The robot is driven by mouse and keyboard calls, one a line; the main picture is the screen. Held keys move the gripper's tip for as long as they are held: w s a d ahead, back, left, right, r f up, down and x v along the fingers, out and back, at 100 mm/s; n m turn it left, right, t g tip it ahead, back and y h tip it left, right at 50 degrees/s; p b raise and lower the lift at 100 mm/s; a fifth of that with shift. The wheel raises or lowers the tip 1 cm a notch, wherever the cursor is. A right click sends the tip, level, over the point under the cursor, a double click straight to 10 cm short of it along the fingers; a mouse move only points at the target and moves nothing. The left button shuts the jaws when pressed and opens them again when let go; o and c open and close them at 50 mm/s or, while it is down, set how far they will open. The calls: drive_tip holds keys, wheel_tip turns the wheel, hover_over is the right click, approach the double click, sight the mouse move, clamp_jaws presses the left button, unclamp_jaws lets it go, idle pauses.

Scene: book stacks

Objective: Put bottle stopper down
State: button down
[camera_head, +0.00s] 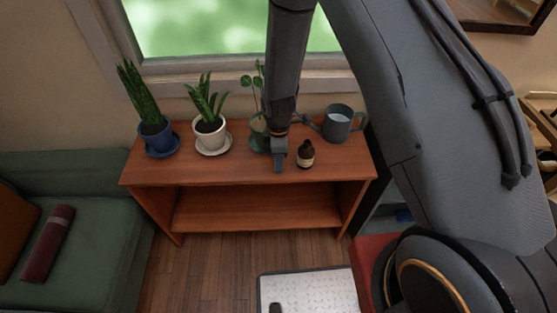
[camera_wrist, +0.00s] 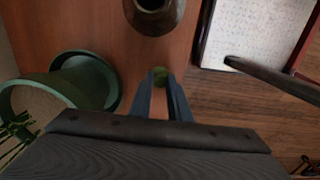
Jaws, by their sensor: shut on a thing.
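My gripper (camera_head: 278,162) is low over the front part of the wooden shelf's top (camera_head: 225,168). In the wrist view the fingers (camera_wrist: 160,84) are shut on a small, round, greenish thing (camera_wrist: 160,73), which I take to be the bottle stopper. In the head view the stopper cannot be made out. Whether it touches the shelf top is not clear. A dark brown bottle (camera_head: 306,157) stands upright just right of my gripper; in the wrist view the bottle (camera_wrist: 155,12) shows its open mouth at the top, apart from the fingers.
Several potted plants, one in a white pot (camera_head: 209,138), line the back. The shelf's front left is bare. A green sofa (camera_head: 85,245) stands left.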

drive_tip(key=shift+f, duration=0.1)
drive_tip(key=shift+f, duration=0.15)
drive_tip(key=c, duration=1.7)
unclamp_jaws()
drive_tip(key=shift+o, duration=0.2)
wheel_tip(320, 180, up, 13)
drive_tip(key=b, duration=0.3)
drive_tip(key=s+d+r+m+t, duration=0.1)
drive_tip(key=s+d+r+m, duration=1.1)
drive_tip(key=s+d+m, duration=0.3)
drive_tip(key=shift+r+m, duration=0.4)
drive_tip(key=shift+m, duration=0.9)
drive_tip(key=shift+s+a, duration=0.1)
